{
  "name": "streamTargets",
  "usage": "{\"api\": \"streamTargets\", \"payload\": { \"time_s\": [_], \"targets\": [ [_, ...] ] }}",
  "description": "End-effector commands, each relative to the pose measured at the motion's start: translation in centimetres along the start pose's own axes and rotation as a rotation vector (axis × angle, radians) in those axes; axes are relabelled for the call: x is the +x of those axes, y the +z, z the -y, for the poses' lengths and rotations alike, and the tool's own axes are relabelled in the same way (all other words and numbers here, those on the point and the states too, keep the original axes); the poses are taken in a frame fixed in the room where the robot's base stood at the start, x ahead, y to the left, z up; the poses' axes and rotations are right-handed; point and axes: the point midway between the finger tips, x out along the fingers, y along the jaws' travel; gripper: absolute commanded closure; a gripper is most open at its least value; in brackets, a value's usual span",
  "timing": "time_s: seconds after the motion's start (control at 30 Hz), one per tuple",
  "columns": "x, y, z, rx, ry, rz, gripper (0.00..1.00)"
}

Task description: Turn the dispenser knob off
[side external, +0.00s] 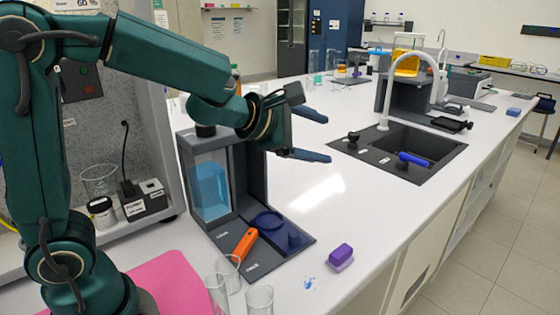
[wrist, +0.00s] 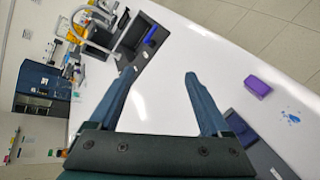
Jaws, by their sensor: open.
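The dispenser is a dark grey housing (side external: 254,180) with a blue liquid tank (side external: 210,190), standing left of centre on the white bench. In the wrist view my two fingers (wrist: 160,77) are spread over bare bench.
A purple block (side external: 340,257) lies right of the base, near blue marks on the bench. Clear glass tubes (side external: 259,301) stand in front. A sink (side external: 405,150) with a white tap is at the right. The bench between sink and dispenser is clear.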

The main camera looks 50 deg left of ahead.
Motion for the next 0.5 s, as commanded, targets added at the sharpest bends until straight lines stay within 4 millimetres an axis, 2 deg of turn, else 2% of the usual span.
{"api": "streamTargets", "payload": {
  "time_s": [0.03,0.1,0.2,0.23,0.37,0.5],
  "targets": [
    [-0.7,0.4,-2.6,-0.061,0.113,-0.004,0.19],
    [-1.9,0.4,-6.0,-0.159,0.269,-0.015,0.19],
    [-4.5,0.0,-10.2,-0.299,0.482,-0.024,0.19],
    [-5.1,-0.4,-10.9,-0.350,0.531,-0.032,0.19],
    [-5.4,-4.2,-8.6,-0.639,0.652,-0.131,0.19],
    [-7.9,-8.3,-6.4,-0.897,0.861,-0.227,0.19]
  ]
}}
